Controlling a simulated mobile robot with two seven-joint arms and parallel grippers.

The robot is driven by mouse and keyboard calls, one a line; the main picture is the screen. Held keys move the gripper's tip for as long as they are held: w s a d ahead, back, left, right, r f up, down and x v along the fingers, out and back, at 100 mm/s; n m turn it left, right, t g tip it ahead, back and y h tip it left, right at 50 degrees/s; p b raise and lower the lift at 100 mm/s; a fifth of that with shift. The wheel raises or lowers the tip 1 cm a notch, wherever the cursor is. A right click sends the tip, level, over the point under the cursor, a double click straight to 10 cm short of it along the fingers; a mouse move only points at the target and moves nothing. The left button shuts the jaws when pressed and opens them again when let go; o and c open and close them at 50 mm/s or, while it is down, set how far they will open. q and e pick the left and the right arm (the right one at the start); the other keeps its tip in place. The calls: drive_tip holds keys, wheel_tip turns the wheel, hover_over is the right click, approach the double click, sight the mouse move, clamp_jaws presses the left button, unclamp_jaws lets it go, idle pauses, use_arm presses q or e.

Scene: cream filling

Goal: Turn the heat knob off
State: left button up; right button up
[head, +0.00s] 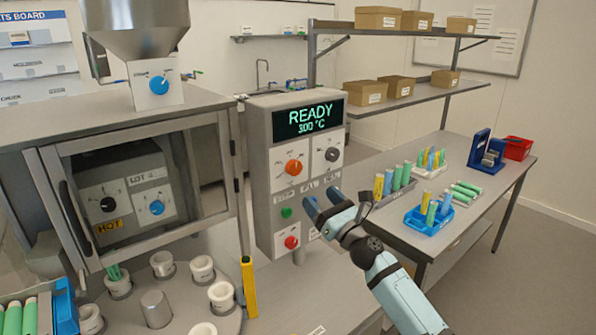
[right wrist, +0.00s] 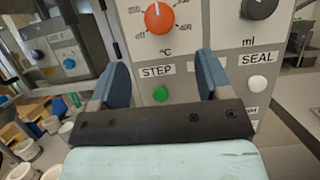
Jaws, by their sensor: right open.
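The orange heat knob (head: 293,167) is on the upper left of the grey control panel (head: 262,215). The panel's display (head: 308,119) reads READY and 300 °C. In the right wrist view the orange knob (right wrist: 159,17) is at the top, above the °C label, with a white mark pointing roughly up. My right gripper (head: 323,203) is open and empty in front of the panel, lower than the knob. In the right wrist view its two blue fingers (right wrist: 163,75) stand either side of the STEP label and green button (right wrist: 160,94). My left gripper is not in view.
A dark ml knob (head: 332,154) sits right of the orange one. A red button (head: 291,242) is lower on the panel. A glass-fronted cabinet (head: 135,190) stands left, with white cups (head: 221,295) below it. A bench with colored tubes (head: 432,212) is at right.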

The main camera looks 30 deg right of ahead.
sight(296, 171)
drive_tip(key=p+x, duration=0.2)
drive_tip(key=x, duration=0.8)
drive_tip(key=shift+w+a+f, duration=0.1)
drive_tip(key=shift+w+f, duration=0.05)
drive_tip(key=c, duration=0.7)
drive_tip(key=shift+c, duration=1.1)
